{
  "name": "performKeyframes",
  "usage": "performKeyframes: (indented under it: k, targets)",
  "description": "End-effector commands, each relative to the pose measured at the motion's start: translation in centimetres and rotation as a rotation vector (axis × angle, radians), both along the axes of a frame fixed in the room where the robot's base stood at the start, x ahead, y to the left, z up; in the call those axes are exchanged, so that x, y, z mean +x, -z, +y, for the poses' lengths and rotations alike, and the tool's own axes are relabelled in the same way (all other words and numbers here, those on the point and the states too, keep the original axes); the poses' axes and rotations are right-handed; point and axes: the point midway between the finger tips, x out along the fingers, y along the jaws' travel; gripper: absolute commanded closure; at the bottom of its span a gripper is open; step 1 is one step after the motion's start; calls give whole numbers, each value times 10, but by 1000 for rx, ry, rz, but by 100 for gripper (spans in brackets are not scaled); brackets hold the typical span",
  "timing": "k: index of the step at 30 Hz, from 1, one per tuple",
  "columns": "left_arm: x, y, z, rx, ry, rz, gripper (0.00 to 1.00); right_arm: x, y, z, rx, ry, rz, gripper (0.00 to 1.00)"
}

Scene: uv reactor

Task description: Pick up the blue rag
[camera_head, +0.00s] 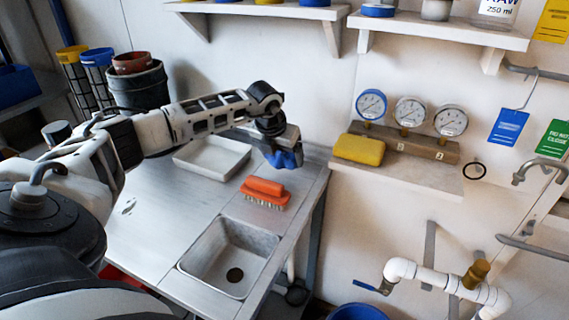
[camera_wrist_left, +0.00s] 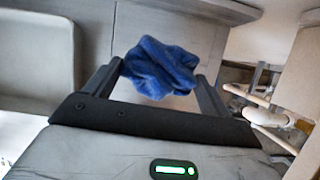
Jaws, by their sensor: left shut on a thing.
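The blue rag (camera_head: 284,159) is a crumpled cloth at the end of my left arm in the head view, near the table's back right corner. It also shows in the left wrist view (camera_wrist_left: 160,68), bunched between the two dark fingers. My left gripper (camera_wrist_left: 158,82) is shut on the rag. In the head view the left gripper (camera_head: 283,150) is above the table, behind the orange brush, and its fingers are mostly hidden by the wrist and rag. I cannot tell how high the rag is above the surface. My right gripper is not in view.
A white tray (camera_head: 190,171) lies left of the rag. An orange brush (camera_head: 264,189) lies in front of it, and a sink (camera_head: 212,238) is nearer. A wall shelf (camera_head: 410,172) on the right holds a yellow sponge (camera_head: 359,149) and three gauges. The table's left part is clear.

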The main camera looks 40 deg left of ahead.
Motion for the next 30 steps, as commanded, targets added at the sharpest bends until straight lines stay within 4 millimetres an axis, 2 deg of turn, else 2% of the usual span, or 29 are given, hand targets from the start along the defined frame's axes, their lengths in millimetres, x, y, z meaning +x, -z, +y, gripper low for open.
performKeyframes:
  k: [1, 5, 9, 15, 21, 30]
  targets:
    - [-12, -13, 2, 7, 0, -1, 39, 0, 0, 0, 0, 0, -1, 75]
    - [-39, -45, 2, 7, 0, -1, 39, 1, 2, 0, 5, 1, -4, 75]
    - [-77, -58, 2, 9, -2, 4, 39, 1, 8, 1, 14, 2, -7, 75]
    - [-111, -75, 0, 6, -3, 2, 39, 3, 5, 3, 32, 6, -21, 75]
    - [-125, -82, -1, 2, -2, 2, 39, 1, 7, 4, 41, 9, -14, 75]
    - [-127, -84, -2, 1, -1, 0, 39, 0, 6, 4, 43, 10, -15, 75]
